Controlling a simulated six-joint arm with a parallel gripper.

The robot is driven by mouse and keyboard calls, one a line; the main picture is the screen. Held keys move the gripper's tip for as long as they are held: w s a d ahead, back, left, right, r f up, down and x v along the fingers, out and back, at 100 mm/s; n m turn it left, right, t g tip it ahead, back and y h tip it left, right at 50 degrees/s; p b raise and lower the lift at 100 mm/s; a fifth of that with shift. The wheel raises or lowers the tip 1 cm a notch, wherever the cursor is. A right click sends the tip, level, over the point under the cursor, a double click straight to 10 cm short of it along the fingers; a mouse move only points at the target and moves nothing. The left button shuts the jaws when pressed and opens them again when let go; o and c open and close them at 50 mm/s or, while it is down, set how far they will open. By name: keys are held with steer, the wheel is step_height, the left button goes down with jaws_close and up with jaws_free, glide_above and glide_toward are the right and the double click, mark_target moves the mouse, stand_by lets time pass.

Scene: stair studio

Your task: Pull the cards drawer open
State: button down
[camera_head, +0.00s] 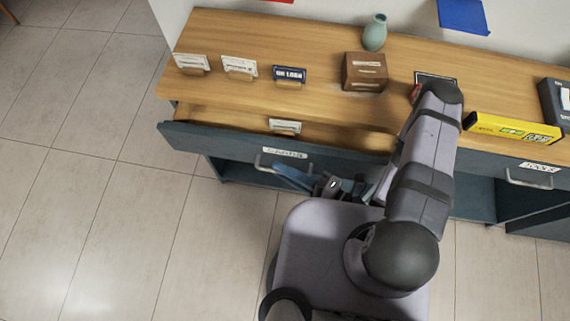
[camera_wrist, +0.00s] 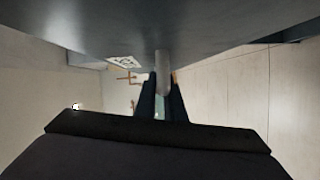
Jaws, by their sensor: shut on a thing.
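The dark blue drawer (camera_head: 220,141) on the left of the wooden cabinet stands partly open, with its wooden inside showing. Its front carries a white label (camera_head: 284,152) too small to read surely, and a metal bar handle (camera_head: 262,165). My gripper (camera_head: 284,172) is at the right part of this handle, shut on it. In the wrist view the handle (camera_wrist: 162,70) runs between the two dark fingers of my gripper (camera_wrist: 163,95), below the drawer front (camera_wrist: 220,30). A white card on a small stand (camera_head: 285,126) sits inside the drawer.
On the cabinet top (camera_head: 225,30) stand several card holders, a brown box (camera_head: 365,72), a green vase (camera_head: 375,32) and a yellow box (camera_head: 513,129). A second, shut drawer with a handle (camera_head: 529,179) is at the right. The tiled floor (camera_head: 110,230) at left is clear.

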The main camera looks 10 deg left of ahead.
steer(key=c, duration=1.8)
jaws_free()
steer(key=shift+c, duration=0.2)
steer(key=shift+d, duration=0.2)
